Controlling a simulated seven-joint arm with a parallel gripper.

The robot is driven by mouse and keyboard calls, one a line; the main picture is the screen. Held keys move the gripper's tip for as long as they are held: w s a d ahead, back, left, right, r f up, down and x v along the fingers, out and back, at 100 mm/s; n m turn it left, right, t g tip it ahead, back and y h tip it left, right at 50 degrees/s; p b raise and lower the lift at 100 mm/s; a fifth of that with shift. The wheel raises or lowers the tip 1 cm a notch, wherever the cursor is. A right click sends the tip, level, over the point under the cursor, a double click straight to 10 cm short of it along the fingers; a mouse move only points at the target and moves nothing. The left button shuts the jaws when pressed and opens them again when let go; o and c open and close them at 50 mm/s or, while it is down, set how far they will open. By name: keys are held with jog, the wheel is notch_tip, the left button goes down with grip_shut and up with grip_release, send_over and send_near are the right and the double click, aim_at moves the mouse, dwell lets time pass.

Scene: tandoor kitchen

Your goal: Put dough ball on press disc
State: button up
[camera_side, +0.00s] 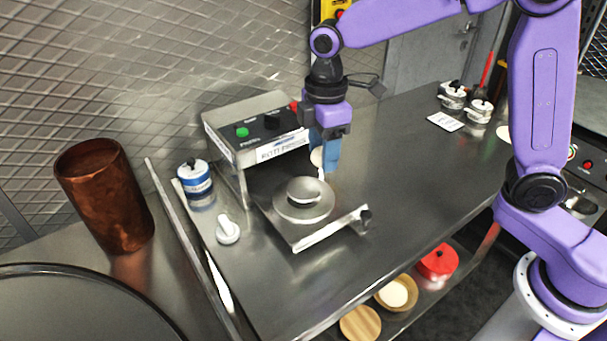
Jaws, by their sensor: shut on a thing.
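My purple gripper (323,157) points down with blue fingers, shut on a pale cream dough ball (316,157). Part of the ball is hidden behind the fingers. The round metal press disc (290,210) lies on the base of the roti press (258,143), with a smaller shiny round piece on its middle. The dough ball appears above the back right of the disc and apart from it; the exact height is hard to tell from this view.
The press housing with its green button stands just behind and left of my gripper.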

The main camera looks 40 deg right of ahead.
aim_at(303, 154)
jog(key=w+f, duration=0.1)
jog(key=w+a+f, duration=0.1)
jog(key=f, duration=0.1)
jog(key=w+f, duration=0.2)
jog(key=shift+a+f, duration=0.15)
jog(key=shift+a, duration=0.25)
jog(key=shift+s+f, duration=0.1)
jog(key=shift+f, duration=1.35)
jog(key=shift+f, duration=0.15)
jog(key=o, duration=0.6)
jog(key=shift+o, duration=0.2)
notch_tip(303, 154, up, 12)
jog(key=shift+r, duration=0.15)
jog(key=shift+s, duration=0.15)
